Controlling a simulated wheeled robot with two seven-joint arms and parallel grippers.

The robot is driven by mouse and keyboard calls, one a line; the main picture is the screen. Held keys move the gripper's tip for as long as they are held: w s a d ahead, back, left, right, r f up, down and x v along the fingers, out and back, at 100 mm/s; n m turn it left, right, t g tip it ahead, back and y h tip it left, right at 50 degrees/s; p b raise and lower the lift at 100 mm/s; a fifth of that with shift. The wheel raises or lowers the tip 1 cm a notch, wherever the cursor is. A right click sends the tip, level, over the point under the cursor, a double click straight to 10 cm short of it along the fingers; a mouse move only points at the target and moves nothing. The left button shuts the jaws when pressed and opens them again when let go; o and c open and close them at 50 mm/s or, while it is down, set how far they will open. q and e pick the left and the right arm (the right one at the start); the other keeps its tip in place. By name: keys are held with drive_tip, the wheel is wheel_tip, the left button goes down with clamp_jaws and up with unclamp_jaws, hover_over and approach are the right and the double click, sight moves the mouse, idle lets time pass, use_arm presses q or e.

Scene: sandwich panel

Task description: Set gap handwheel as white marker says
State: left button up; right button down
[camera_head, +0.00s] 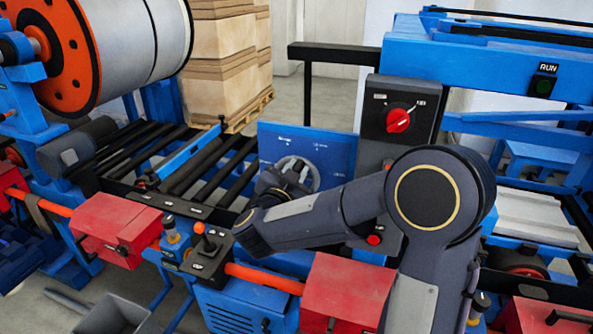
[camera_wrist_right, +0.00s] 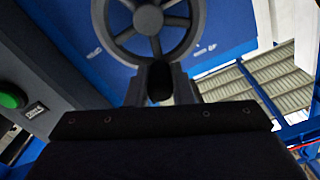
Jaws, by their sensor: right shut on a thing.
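The grey handwheel (camera_head: 312,172) is mounted on an upright blue panel (camera_head: 345,150) in the middle of the head view. Small white marks show on the panel around the wheel, too small to read. My fingers and wrist hide part of the wheel. My left gripper is not in view.
A dark box with a red rotary knob (camera_head: 398,120) stands right of the panel. A joystick box (camera_head: 207,252) and red boxes (camera_head: 118,228) sit in front. Black rollers (camera_head: 200,165) lie to the left. A green button (camera_wrist_right: 12,97) shows in the wrist view.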

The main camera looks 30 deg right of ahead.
drive_tip(key=c, duration=1.3)
unclamp_jaws()
drive_tip(key=shift+a, duration=0.1)
drive_tip(key=shift+s+a+f, duration=0.1)
drive_tip(key=shift+s+a, duration=0.15)
drive_tip(key=shift+a, duration=0.05)
drive_tip(key=b+v, duration=0.2)
drive_tip(key=v, duration=0.5)
drive_tip(key=shift+d, duration=0.1)
